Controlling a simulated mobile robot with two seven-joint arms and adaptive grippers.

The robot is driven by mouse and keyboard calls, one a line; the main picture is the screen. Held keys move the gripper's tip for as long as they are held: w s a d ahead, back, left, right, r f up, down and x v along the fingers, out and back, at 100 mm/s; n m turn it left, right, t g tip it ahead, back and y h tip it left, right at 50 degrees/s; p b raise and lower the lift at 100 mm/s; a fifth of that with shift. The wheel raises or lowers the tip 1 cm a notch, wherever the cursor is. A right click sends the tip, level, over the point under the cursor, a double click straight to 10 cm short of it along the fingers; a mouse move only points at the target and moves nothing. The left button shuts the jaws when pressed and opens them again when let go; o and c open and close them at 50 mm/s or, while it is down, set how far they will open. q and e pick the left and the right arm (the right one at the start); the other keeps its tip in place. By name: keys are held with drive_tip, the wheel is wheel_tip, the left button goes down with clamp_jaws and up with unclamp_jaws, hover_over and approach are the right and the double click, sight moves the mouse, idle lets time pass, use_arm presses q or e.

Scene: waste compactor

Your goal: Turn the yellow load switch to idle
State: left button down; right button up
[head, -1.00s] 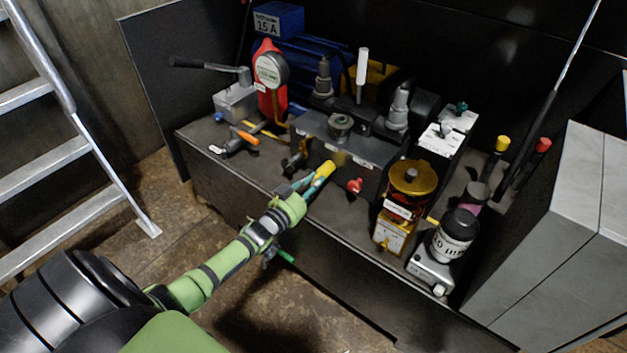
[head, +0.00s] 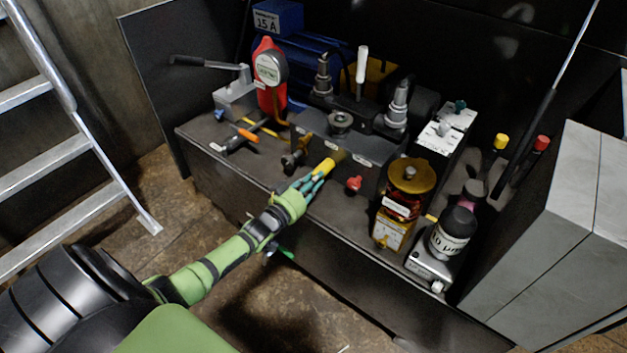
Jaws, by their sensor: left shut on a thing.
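The yellow load switch (head: 326,165) is a yellow handle on the front of the dark valve block (head: 358,150), in the middle of the head view. It points down and to the left from the block. My left gripper (head: 317,176) reaches it from the lower left and is shut on its outer end. The fingers hide that end of the handle. Small labels on the block near the switch are too small to read. My right gripper is not in view.
A red knob (head: 354,184) sits close to the right of the switch. A dark valve with a brass fitting (head: 292,160) is close to the left. An amber-topped canister (head: 410,185) and a black bottle (head: 453,232) stand at the right. An orange-handled tool (head: 247,134) lies at the left.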

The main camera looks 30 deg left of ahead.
use_arm(q)
drive_tip(key=c, duration=1.1)
unclamp_jaws()
drive_tip(key=shift+s, duration=0.25)
drive_tip(key=s, duration=0.7)
drive_tip(key=s+a, duration=0.1)
drive_tip(key=s, duration=0.3)
drive_tip(key=shift+s, duration=0.25)
